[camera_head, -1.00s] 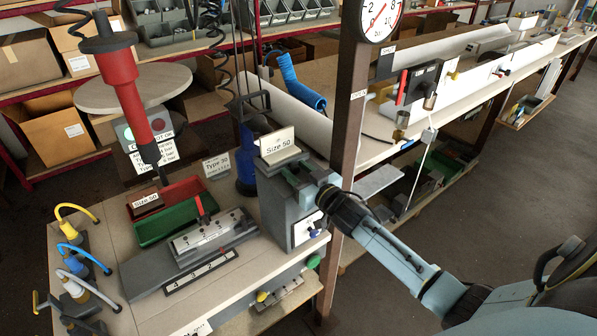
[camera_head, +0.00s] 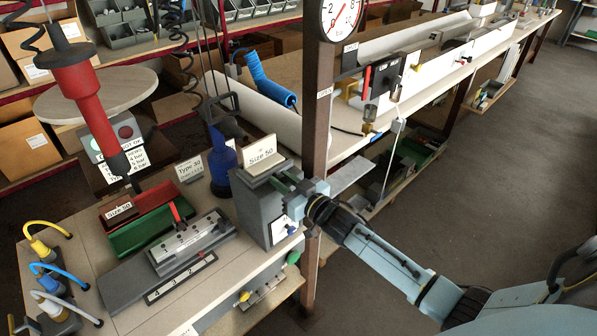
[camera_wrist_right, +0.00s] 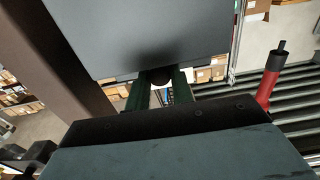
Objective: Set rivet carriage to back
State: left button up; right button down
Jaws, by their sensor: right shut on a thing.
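A grey box-shaped station (camera_head: 252,212) with a "Size 50" sign (camera_head: 261,152) on top stands at the right end of the workbench. My right gripper (camera_head: 289,184) reaches its upper right side. In the right wrist view, my gripper's green fingers (camera_wrist_right: 160,86) are shut on a small dark round knob (camera_wrist_right: 160,76) below a dark grey plate (camera_wrist_right: 150,35). I cannot tell which part is the rivet carriage; the fingers hide much of the knob. My left gripper is not in view.
A grey fixture with a red lever (camera_head: 176,213) and a numbered strip (camera_head: 181,277) lies left of the station. Behind it are red (camera_head: 133,204) and green (camera_head: 150,230) trays. A brown post (camera_head: 315,120) stands close to my right gripper. Floor at right is clear.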

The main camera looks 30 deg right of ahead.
jog(key=shift+s, duration=0.1)
jog(key=c, duration=1.5)
grip_release()
jog(key=shift+s, duration=0.1)
jog(key=o, duration=0.3)
jog(key=shift+s, duration=0.1)
jog(key=v, duration=1.3)
jog(key=shift+d+b, duration=0.15)
jog(key=shift+b, duration=0.2)
